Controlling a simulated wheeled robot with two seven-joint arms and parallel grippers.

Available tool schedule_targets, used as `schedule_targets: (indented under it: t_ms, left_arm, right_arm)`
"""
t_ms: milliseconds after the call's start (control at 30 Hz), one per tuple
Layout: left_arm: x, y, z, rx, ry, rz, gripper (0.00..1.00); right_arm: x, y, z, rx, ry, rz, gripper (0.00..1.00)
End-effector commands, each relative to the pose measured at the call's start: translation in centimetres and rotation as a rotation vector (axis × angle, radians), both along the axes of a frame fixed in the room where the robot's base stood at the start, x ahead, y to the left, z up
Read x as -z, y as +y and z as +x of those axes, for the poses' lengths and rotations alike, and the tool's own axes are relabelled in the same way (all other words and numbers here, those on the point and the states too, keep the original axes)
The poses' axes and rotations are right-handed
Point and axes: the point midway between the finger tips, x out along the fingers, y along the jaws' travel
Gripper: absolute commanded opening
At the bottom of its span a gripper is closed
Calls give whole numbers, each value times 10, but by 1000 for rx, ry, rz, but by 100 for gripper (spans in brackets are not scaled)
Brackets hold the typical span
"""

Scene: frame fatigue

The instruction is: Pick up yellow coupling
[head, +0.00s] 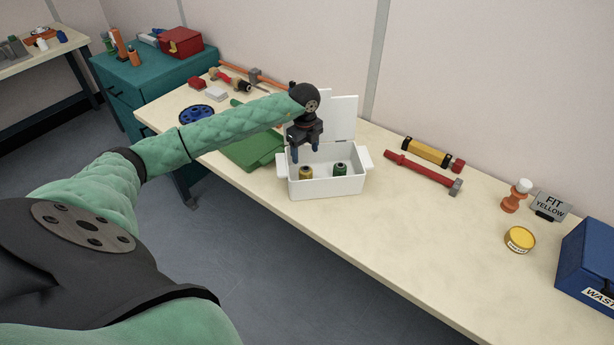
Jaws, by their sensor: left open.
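The yellow coupling (306,173) stands in the left part of a white open box (327,187) on the workbench. A green coupling (340,170) stands to its right in the same box. My left gripper (306,153) hangs over the box's left part, fingers pointing down, open and empty. Its fingertips are above the yellow coupling and appear apart from it. The lower parts of both couplings are hidden by the box's front wall. My right gripper is not in view.
The box's lid (342,115) stands raised behind it. A red hammer (424,172), a yellow level (427,152), a yellow tin (519,239), a "FIT YELLOW" sign (549,206) and a blue waste bin (590,262) are to the right. The bench's front middle is clear.

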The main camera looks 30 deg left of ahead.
Motion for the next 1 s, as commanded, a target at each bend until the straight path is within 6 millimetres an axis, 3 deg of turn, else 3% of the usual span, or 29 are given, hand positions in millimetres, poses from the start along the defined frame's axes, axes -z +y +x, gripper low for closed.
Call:
schedule_targets:
  t_ms: [200, 367, 800, 1000]
  left_arm:
    - [12, 2, 0, -3, 1, 5, 67]
    - [16, 1, 0, -3, 2, 5, 67]
    - [42, 2, 0, -3, 1, 3, 67]
    - [54, 1, 1, -2, 4, 2, 67]
  right_arm:
    - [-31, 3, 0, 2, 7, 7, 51]
    - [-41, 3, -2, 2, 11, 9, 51]
    - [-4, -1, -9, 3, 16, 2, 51]
    - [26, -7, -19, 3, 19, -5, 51]
